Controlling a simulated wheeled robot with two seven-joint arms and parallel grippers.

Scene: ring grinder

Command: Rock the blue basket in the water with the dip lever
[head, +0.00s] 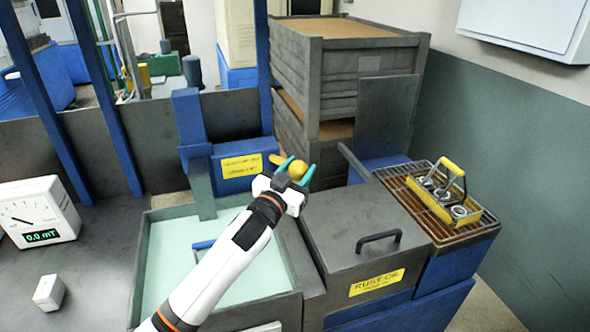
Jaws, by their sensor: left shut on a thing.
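The lever is at the right side of the blue housing (228,165) with yellow labels, behind the tank. The blue basket (203,245) shows only as a small blue edge in the pale green water (172,262) of the grey tank. My left arm covers much of the tank, and the rest of the basket is hidden. My right gripper is not in view.
A grey lidded box (345,230) labelled rust oil stands right of the tank. Beyond it, a yellow carrier (440,205) with metal rings sits on a brown rack (404,185). A meter (38,210) reading 0.0 mT and a small white block (49,293) are at left.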

